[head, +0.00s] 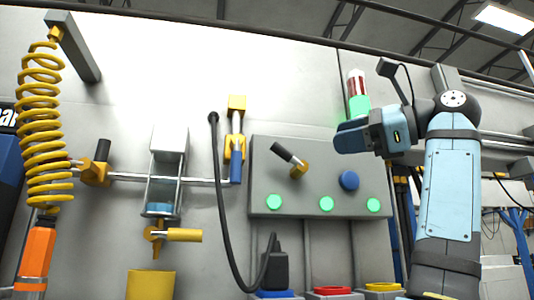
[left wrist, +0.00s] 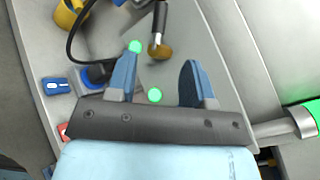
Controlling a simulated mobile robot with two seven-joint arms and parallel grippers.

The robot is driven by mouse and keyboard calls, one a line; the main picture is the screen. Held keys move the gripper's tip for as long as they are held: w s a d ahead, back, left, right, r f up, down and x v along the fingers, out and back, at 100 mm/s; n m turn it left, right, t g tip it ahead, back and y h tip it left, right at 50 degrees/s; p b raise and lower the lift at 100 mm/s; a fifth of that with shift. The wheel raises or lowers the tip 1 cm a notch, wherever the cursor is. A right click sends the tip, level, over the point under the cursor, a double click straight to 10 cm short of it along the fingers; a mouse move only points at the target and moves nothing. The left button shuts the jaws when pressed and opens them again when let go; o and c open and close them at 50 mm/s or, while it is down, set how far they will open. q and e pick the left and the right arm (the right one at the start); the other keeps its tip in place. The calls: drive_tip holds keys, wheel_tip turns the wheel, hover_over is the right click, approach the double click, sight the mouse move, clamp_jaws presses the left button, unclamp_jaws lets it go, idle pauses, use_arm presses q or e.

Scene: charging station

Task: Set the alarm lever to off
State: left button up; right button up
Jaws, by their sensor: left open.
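A lever (head: 290,160) with a dark handle and a yellow pivot sits on the grey panel (head: 318,150). Its handle tilts up and to the left in the head view. No label on it can be read. The lever also shows in the left wrist view (left wrist: 159,28), just beyond the fingertips. My left gripper (head: 346,134) is open and empty, up and right of the lever, near the panel's top right corner. Its two blue fingers stand apart in the left wrist view (left wrist: 160,65). My right gripper is in neither view.
The panel also bears a blue knob (head: 348,180) and three green lights (head: 326,204). A red, white and green signal light (head: 357,95) stands behind my gripper. A black cable (head: 220,200) hangs left of the panel. A yellow coiled hose (head: 42,130) hangs far left.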

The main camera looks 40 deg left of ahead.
sight(284, 149)
use_arm(q)
drive_tip(key=a, duration=0.4)
drive_tip(key=s+a+p, duration=0.1)
drive_tip(key=a, duration=0.3)
drive_tip(key=s+a+p, duration=0.1)
drive_tip(key=a, duration=0.3)
drive_tip(key=shift+a, duration=0.45)
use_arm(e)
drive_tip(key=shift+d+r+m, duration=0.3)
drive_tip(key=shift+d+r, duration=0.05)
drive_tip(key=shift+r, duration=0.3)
use_arm(q)
drive_tip(key=c, duration=0.7)
clamp_jaws()
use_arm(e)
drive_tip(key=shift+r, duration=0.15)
